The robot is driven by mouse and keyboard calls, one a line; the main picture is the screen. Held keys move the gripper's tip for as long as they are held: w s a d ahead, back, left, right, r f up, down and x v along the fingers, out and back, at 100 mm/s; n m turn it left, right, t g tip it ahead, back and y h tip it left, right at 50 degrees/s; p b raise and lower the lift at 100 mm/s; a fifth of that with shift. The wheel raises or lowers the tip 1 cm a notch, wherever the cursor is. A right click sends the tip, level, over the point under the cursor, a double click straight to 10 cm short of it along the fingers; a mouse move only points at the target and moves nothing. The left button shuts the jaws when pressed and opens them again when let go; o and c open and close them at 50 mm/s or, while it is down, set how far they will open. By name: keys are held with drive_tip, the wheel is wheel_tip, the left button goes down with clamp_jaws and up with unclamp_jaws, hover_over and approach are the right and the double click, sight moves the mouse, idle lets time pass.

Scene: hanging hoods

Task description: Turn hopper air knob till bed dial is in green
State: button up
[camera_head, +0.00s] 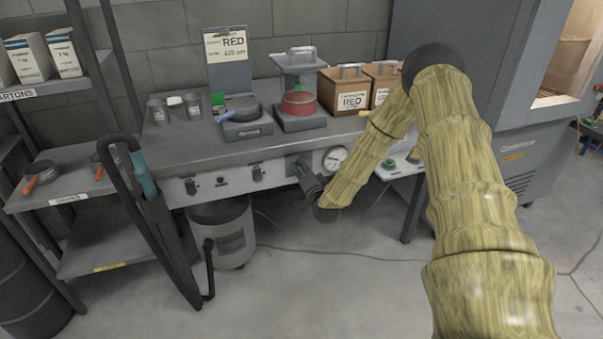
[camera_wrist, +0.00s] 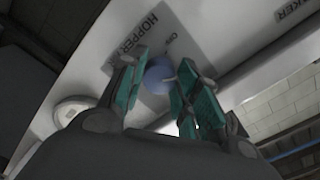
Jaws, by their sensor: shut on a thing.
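The hopper air knob (camera_wrist: 157,76) is a round blue-grey knob on the pale panel, beside a grey label reading HOPPER, in the wrist view. My gripper (camera_wrist: 165,73) has its teal-padded fingers on either side of it, shut on it. In the head view my gripper (camera_head: 303,170) is at the front panel under the bench top, and it hides the knob. The bed dial (camera_head: 335,158) is a round white gauge just right of my gripper. Its needle and coloured zones are too small to read. A round white rim (camera_wrist: 72,110), possibly this dial, shows in the wrist view.
The bench top (camera_head: 180,150) holds a grey unit with a dark pan (camera_head: 241,110), a red container (camera_head: 299,103) and boxes (camera_head: 344,93). Panel switches (camera_head: 191,187) sit left of my gripper. A metal drum (camera_head: 229,232) stands below. The floor in front is open.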

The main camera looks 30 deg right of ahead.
drive_tip(key=shift+d+m+b, duration=0.1)
drive_tip(key=shift+m+b, duration=2.1)
drive_tip(key=shift+m, duration=1.5)
drive_tip(key=o, duration=1)
drive_tip(key=v, duration=1.2)
